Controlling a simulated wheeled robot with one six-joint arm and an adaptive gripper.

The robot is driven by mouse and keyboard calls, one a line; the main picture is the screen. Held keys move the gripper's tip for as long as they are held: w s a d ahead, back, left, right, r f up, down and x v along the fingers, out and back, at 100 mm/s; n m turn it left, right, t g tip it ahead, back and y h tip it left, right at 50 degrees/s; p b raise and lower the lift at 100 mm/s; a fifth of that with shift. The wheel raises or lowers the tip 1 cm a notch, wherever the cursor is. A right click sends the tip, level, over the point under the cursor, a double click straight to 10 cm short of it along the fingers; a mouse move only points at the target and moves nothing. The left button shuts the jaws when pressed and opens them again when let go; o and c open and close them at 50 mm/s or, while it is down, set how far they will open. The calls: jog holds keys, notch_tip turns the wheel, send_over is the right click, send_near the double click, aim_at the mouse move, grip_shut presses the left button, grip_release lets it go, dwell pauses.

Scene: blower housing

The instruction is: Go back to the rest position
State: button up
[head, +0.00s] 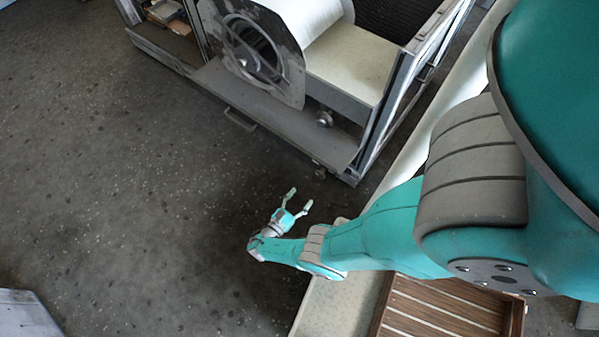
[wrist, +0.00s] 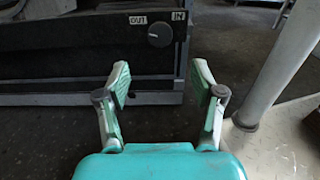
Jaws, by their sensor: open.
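My gripper (head: 298,200) is open and empty at the end of my teal arm. In the head view it hangs over the dark speckled floor, in front of the blower housing (head: 280,122) and apart from it. In the wrist view my gripper (wrist: 162,84) shows its two fingers spread, with nothing between them. Beyond them stands a dark panel with a black knob (wrist: 160,35) between the labels OUT and IN.
A slatted wooden tray (head: 440,310) lies under my arm on a pale surface (head: 330,308). A pale post (wrist: 280,70) stands right of my gripper in the wrist view. The floor (head: 120,180) at the left is clear. A grey object (head: 25,315) sits at the lower left corner.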

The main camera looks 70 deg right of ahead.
dwell(0.7)
jog(key=s+a+f+m+t+y, duration=0.3)
jog(key=s+f+y, duration=0.4)
jog(key=s+f, duration=0.45)
jog(key=s+a+r+m+t+y, duration=0.35)
jog(key=s+a+y, duration=0.2)
jog(key=a, duration=0.25)
jog(key=w+a+r+m+t+y, duration=0.1)
jog(key=a+r+m+t, duration=0.2)
jog(key=r, duration=1.3)
jog(key=w+a+r+m+t+y, duration=0.1)
jog(key=r+t, duration=0.4)
jog(key=r, duration=1.1)
jog(key=w+a+r+m+t+y, duration=0.1)
jog(key=a+r+m+t+y, duration=0.2)
jog(key=r, duration=1.3)
jog(key=shift+w+a+m+t, duration=0.3)
jog(key=shift+a+m+t, duration=0.45)
jog(key=shift+a+m, duration=0.25)
jog(key=shift+f, duration=0.1)
